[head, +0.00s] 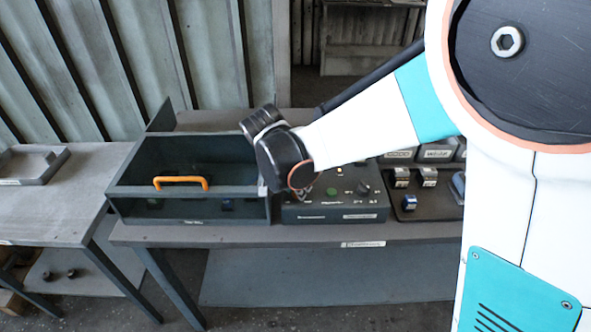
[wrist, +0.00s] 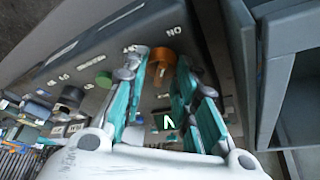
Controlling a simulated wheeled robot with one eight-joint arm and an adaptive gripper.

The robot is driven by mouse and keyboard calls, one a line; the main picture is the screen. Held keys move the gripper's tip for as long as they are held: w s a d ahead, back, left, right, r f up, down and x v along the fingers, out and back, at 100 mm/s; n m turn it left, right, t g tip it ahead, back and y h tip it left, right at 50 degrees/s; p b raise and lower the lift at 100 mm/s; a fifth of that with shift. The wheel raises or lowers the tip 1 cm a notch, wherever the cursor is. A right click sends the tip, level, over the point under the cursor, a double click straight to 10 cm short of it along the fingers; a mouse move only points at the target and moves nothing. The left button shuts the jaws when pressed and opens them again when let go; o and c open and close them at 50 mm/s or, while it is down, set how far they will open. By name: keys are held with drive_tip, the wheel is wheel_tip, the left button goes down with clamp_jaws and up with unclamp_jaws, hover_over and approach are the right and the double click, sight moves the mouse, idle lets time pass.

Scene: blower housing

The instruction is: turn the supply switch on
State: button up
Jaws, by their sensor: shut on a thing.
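The supply switch is an orange-brown knob (wrist: 161,72) on the dark control box (head: 335,211), beside a white label that reads ON upside down in the wrist view. My gripper (wrist: 159,64) has its teal fingers on either side of the knob and is shut on it. In the head view my dark wrist hangs over the left part of the box and hides the knob and most of the fingers. A green button (wrist: 104,78) and a black knob (wrist: 72,97) sit farther along the panel. A small green-lit display (wrist: 165,122) shows between the fingers.
A dark open-topped bin (head: 118,192) with an orange handle (head: 181,183) stands just left of the box. A tray (head: 425,212) with small labelled blocks stands to its right. A grey tray (head: 32,164) lies on the left table, where bare surface shows.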

drive_tip(key=shift+m, duration=0.5)
drive_tip(key=o, duration=1)
